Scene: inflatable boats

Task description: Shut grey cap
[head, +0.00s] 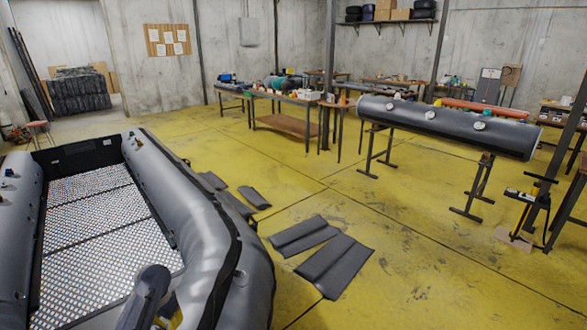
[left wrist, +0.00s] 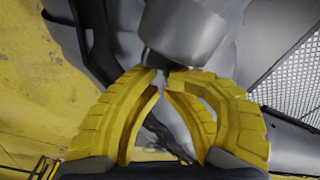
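A large grey inflatable boat (head: 205,235) with a patterned metal floor fills the left of the head view. Small valve fittings (head: 9,173) show on its left tube. I cannot make out which fitting, if any, has a grey cap. In the left wrist view my left gripper (left wrist: 164,76) has bowed yellow fingers with their tips almost together, and I see nothing held between them. A blunt grey cylindrical part (left wrist: 185,32) shows right at the fingertips; I cannot tell what it is or whether they touch. My right gripper is not seen.
A dark tube (head: 450,128) with several round fittings lies on stands at the right. Dark folded pads (head: 335,265) lie on the yellow floor (head: 400,220) beside the boat. A pump (head: 525,210) stands far right; workbenches (head: 290,95) are behind.

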